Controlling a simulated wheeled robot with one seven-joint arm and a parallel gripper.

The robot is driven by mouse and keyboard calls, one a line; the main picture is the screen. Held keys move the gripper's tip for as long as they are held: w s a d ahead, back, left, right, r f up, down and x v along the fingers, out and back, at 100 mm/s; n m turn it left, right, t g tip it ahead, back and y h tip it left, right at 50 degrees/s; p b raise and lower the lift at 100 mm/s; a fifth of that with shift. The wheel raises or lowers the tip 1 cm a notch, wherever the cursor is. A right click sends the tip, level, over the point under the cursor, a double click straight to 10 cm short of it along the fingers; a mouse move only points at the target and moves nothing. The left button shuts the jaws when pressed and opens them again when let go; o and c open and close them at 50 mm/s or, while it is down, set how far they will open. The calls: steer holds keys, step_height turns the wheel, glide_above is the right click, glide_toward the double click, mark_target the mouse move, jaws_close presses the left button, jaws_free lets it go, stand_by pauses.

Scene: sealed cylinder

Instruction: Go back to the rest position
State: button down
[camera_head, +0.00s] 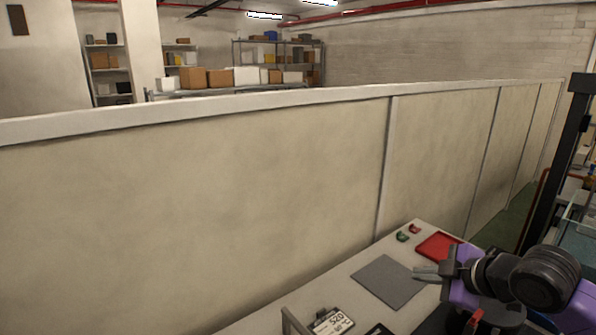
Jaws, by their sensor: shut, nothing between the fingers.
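My gripper (428,273) is at the lower right, at the end of my purple and black arm. Its grey fingers point left and are shut with nothing held. They appear over the right edge of a grey mat (380,281) on the light table (295,288). I cannot tell their height above it. No cylinder can be clearly made out.
A red tray (438,246) lies behind my gripper. A small green item (402,237) and a small red item (415,228) sit beside it. A digital display (333,322) stands at the front edge. A beige partition (200,220) runs behind the table.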

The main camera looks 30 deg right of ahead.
steer(key=w+a+r+m+t, duration=0.1)
steer(key=w+a+r+t, duration=0.25)
steer(key=r, duration=0.35)
steer(key=w+a+r+m+t, duration=0.1)
steer(key=w+a+r+t, duration=0.3)
steer(key=r, duration=0.3)
steer(key=s+a+r+m+t+h, duration=0.1)
steer(key=a+r+m+t+h, duration=0.35)
steer(key=r+m, duration=0.35)
steer(key=s+a+f+g+y, duration=0.1)
steer(key=s+a+f+g, duration=0.1)
steer(key=s+a+f, duration=0.4)
steer(key=s+a+f+g+y, duration=0.2)
steer(key=s+a+f, duration=0.4)
steer(key=s+f, duration=0.8)
steer(key=s+a+f+n+g+y, duration=0.1)
steer(key=s+a+f+g+y, duration=0.1)
steer(key=s+a+f, duration=0.5)
steer(key=shift+s+a+f+g, duration=0.15)
steer(key=shift+s+f, duration=0.35)
steer(key=shift+s, duration=0.55)
steer(key=shift+s+d+f+g, duration=0.1)
steer(key=shift+s+f+g, duration=0.3)
steer(key=shift+s, duration=0.6)
steer(key=shift+s+a+f+g, duration=0.1)
steer(key=shift+s+f, duration=0.5)
steer(key=shift+s, duration=0.45)
steer(key=shift+a+n+y, duration=0.3)
steer(key=shift+y, duration=0.15)
